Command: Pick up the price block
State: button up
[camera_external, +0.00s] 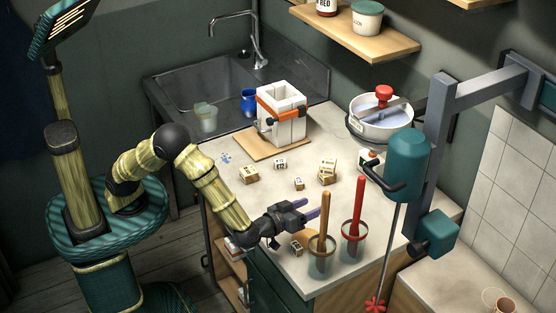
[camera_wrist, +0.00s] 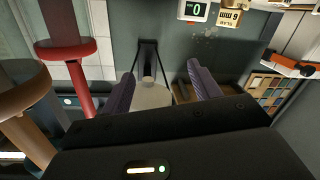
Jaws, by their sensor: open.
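Several small cream blocks with dark marks lie on the counter in the external view: one at the left (camera_external: 249,175), one behind it (camera_external: 280,163), a small one in the middle (camera_external: 299,183), a stack at the right (camera_external: 327,171) and one near the front edge (camera_external: 296,247). Their marks are too small to read, so I cannot tell which is the price block. My gripper (camera_external: 318,206) is open and empty above the counter's front part, just above and beyond the front block. In the wrist view the purple fingers (camera_wrist: 162,86) stand apart, with no block between them.
Two glass jars hold a brown stick (camera_external: 323,222) and a red stick (camera_external: 355,205), close right of my gripper. A strapped white mould (camera_external: 282,115) stands on a board at the back. A teal mixer (camera_external: 407,165) hangs at the right. Mid-counter has clear room.

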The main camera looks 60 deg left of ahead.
jog(key=m+p, duration=0.2)
send_over(295, 250)
jog(key=s, duration=0.4)
jog(key=shift+g+h, duration=0.3)
jog(key=shift+h, duration=0.1)
notch_tip(295, 250, down, 4)
jog(key=shift+w+f, duration=0.1)
jog(key=s+f+m+p, duration=0.1)
jog(key=s+f, duration=0.3)
jog(key=s, duration=0.8)
jog(key=shift+s+f+m+h, duration=0.2)
jog(key=shift+m+h, duration=0.1)
jog(key=shift+m, duration=0.4)
jog(key=w, duration=0.4)
jog(key=w+f+p, duration=0.1)
jog(key=w, duration=0.7)
jog(key=shift+w+a+f+p, duration=0.1)
jog(key=shift+f+p, duration=0.2)
jog(key=shift+f, duration=0.1)
